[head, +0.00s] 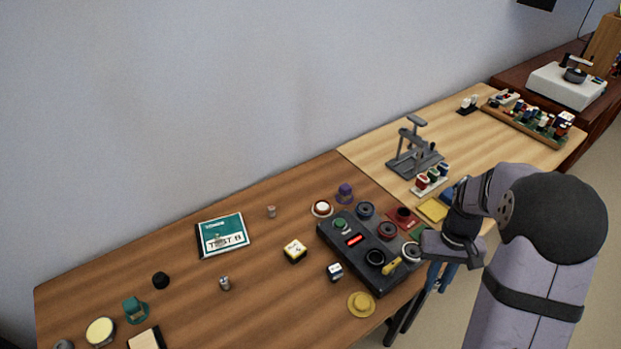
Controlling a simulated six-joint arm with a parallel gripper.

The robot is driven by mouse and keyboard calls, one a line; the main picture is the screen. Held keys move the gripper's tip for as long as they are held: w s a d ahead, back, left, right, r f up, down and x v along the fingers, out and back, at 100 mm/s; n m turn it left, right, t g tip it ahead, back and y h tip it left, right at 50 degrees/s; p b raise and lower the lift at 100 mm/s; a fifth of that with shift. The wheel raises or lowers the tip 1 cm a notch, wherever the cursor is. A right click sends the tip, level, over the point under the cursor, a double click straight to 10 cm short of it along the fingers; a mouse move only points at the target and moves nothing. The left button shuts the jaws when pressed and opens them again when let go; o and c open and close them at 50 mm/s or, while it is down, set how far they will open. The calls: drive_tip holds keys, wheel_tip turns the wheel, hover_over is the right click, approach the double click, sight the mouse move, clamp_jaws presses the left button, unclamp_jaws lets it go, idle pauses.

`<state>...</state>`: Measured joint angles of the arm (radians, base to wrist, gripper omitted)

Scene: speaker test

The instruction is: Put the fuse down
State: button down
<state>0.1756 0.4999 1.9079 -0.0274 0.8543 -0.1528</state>
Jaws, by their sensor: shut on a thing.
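My gripper (438,282) is at the right, beside the right end of the brown table and the dark test panel (358,250). Its fingers point down, and it is shut on the fuse. The fuse itself is hidden or too small to make out between the fingers. The panel carries a green button (340,224), a lit red display (355,240), several round knobs and a yellow piece (390,267) at its right side.
A grey stand (415,150) is on the lighter table behind. Clear wood shows around the booklet.

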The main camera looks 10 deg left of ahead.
wheel_tip(320, 180, up, 11)
drive_tip(key=w+a+n, duration=0.3)
drive_tip(key=w+a, duration=0.1)
drive_tip(key=a, duration=0.9)
drive_tip(key=n+h, duration=0.1)
drive_tip(key=n, duration=0.4)
hover_over(259, 295)
wheel_tip(259, 295, down, 5)
drive_tip(key=shift+w+a+f+p, duration=0.1)
drive_tip(key=shift+f+p, duration=0.7)
drive_tip(key=shift+f, duration=1.75)
drive_tip(key=shift+w+a+f+p, duration=0.1)
drive_tip(key=shift+f+p, duration=0.7)
drive_tip(key=shift+f, duration=1.75)
drive_tip(key=shift+f, duration=0.1)
drive_tip(key=c, duration=1.7)
unclamp_jaws()
